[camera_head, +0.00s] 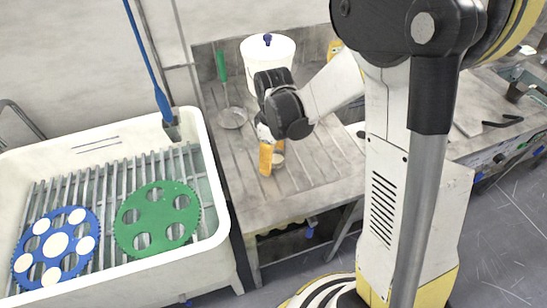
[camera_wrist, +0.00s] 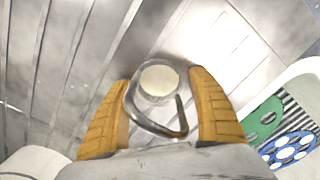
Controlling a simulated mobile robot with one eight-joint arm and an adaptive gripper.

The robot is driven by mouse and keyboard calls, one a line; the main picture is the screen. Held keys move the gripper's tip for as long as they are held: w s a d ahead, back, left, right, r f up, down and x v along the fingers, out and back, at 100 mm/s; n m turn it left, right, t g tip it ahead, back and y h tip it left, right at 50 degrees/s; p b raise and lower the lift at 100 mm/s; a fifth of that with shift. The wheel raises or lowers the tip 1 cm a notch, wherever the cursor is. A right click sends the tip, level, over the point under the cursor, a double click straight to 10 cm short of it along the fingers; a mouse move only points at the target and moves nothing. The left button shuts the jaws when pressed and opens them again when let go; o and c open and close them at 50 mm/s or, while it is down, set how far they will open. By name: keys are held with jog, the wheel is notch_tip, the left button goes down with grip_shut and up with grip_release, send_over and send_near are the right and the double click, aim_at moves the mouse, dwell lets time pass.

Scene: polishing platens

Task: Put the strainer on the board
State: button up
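The strainer (camera_head: 232,118), a shallow round metal bowl with an upright green handle (camera_head: 221,66), is on the grey bench left of my gripper. My gripper (camera_head: 268,157) points down over the bench, apart from the strainer. In the wrist view its two orange fingers (camera_wrist: 160,85) are spread, with a small clear cup with a pale round inside (camera_wrist: 159,80) between or just beyond the tips. A curved dark metal loop (camera_wrist: 158,125) shows in front of the cup. I see no gap clearly enough to judge contact. A board cannot be made out with certainty; a pale flat piece (camera_head: 468,127) lies at right.
A white basin (camera_head: 215,215) at left holds a slatted rack with a green disc (camera_head: 157,215) and a blue disc (camera_head: 55,262). Bench room is free in front of the strainer.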

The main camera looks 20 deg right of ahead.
notch_tip(320, 180, up, 12)
jog(key=p, duration=0.5)
jog(key=shift+s+r, duration=0.1)
jog(key=shift+r, duration=0.25)
jog(key=s+r+m+t, duration=0.7)
jog(key=s+r+m, duration=0.2)
jog(key=s, duration=0.4)
jog(key=shift+d+r, duration=0.2)
jog(key=shift+d, duration=0.1)
jog(key=shift+s, duration=0.1)
jog(key=shift+c, duration=0.2)
